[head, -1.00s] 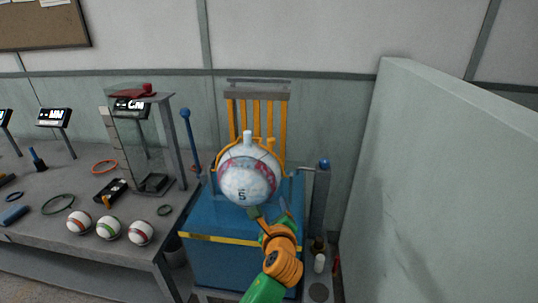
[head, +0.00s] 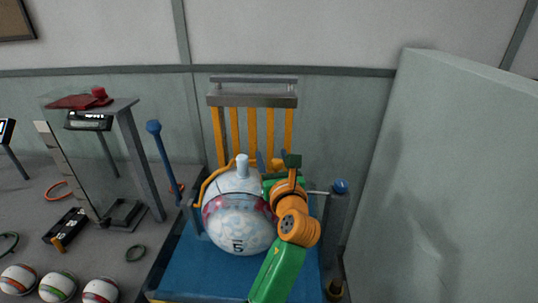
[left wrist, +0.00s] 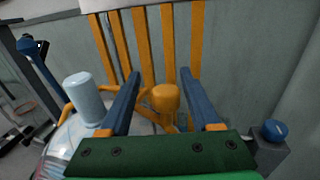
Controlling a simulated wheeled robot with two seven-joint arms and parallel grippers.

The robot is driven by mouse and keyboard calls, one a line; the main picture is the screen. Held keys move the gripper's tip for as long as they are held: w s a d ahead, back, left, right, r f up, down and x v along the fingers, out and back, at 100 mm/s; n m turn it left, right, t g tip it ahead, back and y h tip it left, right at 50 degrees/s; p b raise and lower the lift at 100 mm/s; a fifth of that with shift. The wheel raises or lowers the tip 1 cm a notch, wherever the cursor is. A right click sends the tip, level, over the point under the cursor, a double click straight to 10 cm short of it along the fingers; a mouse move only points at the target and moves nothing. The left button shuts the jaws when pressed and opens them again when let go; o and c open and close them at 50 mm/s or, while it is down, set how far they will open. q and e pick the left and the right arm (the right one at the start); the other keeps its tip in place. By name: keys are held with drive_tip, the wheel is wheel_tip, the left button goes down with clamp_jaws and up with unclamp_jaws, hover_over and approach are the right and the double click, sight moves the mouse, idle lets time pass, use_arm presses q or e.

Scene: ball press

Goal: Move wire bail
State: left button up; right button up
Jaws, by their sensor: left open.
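The wire bail (head: 207,183) is an orange-yellow bar that curves around the left side and top of a round white vessel (head: 238,232) marked 5. My left gripper (head: 270,164) is over the vessel's upper right side, and my arm hides the bail's right part in the head view. In the left wrist view the open blue fingers (left wrist: 160,76) stand on either side of the knob, with gaps visible. My right gripper is not in view.
The vessel sits on a blue stand (head: 192,265) with orange slats (head: 236,130) behind it. A blue-knobbed lever (head: 154,128) stands left, and another blue knob (head: 341,186) is close on the right. A grey partition (head: 440,180) bounds the right. Striped balls (head: 58,287) lie on the left table.

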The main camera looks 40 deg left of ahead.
use_arm(q)
drive_tip(key=shift+s+d+r, duration=0.4)
drive_tip(key=shift+s+d, duration=0.05)
drive_tip(key=shift+d, duration=0.05)
drive_tip(key=shift+s+d, duration=0.1)
drive_tip(key=shift+s, duration=0.05)
drive_tip(key=shift+c, duration=0.9)
drive_tip(key=c, duration=0.3)
drive_tip(key=shift+w+d+f, duration=0.1)
drive_tip(key=shift+w, duration=0.2)
clamp_jaws()
